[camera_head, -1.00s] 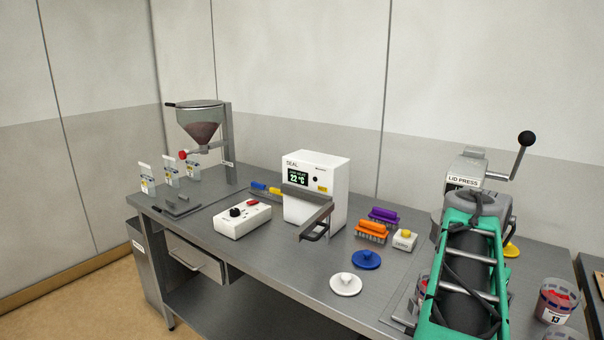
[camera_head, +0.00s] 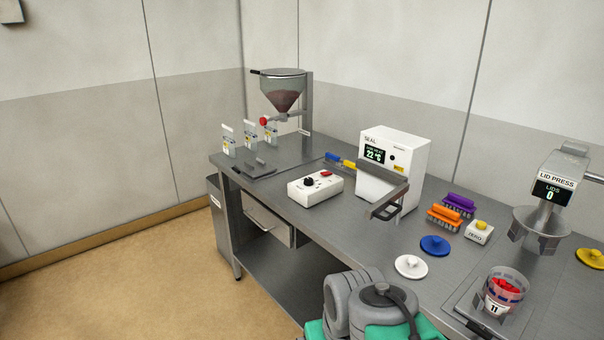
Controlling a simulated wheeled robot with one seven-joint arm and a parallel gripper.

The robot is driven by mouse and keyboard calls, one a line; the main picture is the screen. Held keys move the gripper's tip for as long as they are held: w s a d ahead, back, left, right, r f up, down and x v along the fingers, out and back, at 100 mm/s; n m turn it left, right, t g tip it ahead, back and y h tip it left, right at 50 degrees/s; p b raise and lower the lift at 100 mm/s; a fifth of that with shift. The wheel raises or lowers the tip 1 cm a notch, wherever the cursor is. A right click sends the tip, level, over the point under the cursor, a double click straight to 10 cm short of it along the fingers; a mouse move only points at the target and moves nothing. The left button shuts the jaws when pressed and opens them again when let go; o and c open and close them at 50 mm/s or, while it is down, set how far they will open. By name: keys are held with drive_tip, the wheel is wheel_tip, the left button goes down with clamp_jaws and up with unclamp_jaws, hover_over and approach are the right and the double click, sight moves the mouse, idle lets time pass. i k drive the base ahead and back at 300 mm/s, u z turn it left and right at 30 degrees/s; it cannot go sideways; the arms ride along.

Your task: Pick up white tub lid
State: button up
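The white tub lid (camera_head: 411,267) lies flat on the grey workbench, with a small round knob on top. It is near the front edge, just in front of a blue lid (camera_head: 435,245). Nothing touches it. Part of my arm shows at the bottom of the view, in front of the bench and below the white lid. My gripper is not visible in this view.
A lid press (camera_head: 550,190) stands at the right, with a tub (camera_head: 505,291) of red contents in front of it.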

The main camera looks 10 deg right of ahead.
sight(411, 267)
drive_tip(key=z, duration=1.6)
drive_tip(key=k, duration=0.6)
drive_tip(key=u, duration=1.25)
drive_tip(key=i, duration=1)
